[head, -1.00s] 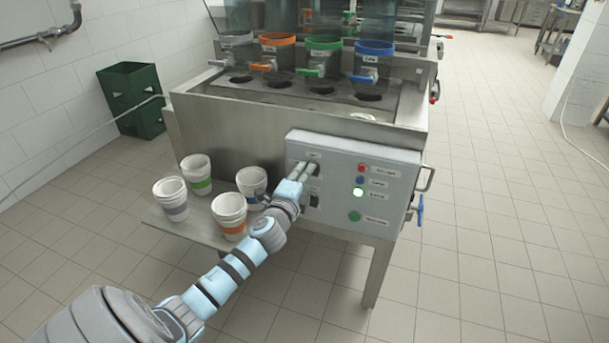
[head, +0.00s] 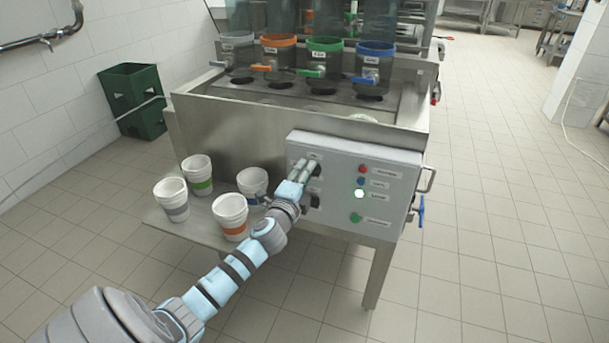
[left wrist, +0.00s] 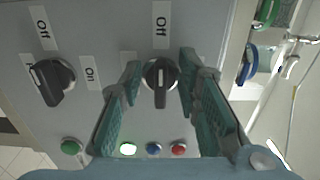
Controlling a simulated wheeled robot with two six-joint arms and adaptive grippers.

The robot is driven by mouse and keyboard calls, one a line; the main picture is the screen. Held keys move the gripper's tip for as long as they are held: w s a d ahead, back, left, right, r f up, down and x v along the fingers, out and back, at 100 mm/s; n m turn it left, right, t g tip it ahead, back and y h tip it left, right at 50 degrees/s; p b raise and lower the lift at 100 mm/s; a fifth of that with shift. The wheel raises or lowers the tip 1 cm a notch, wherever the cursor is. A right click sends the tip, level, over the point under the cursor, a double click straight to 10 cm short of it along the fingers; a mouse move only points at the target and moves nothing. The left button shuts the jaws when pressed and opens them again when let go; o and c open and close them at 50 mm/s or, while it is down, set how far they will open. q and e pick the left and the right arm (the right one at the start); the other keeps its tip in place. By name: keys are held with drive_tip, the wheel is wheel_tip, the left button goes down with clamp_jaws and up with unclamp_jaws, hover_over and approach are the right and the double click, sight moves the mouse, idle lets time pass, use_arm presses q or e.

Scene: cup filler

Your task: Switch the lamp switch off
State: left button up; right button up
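The grey control box (head: 335,220) stands on the front of the steel machine. In the left wrist view, a black rotary switch (left wrist: 160,88) sits below an "Off" label (left wrist: 161,25), its white mark on the side toward that label. A second black rotary switch (left wrist: 53,82) beside it has "Off" and "On" labels and is tilted. Which one is the lamp switch I cannot read. My left gripper (head: 314,166) is at the box's upper left; in the wrist view its fingers (left wrist: 160,75) stand either side of the first switch, close to it. My right gripper is out of view.
Several indicators sit on the box, one brightly lit (head: 359,194). Several paper cups stand on a left shelf (head: 165,222), close to my left arm. Floor on the right is clear.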

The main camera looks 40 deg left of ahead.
use_arm(q)
drive_tip(key=v, duration=1.2)
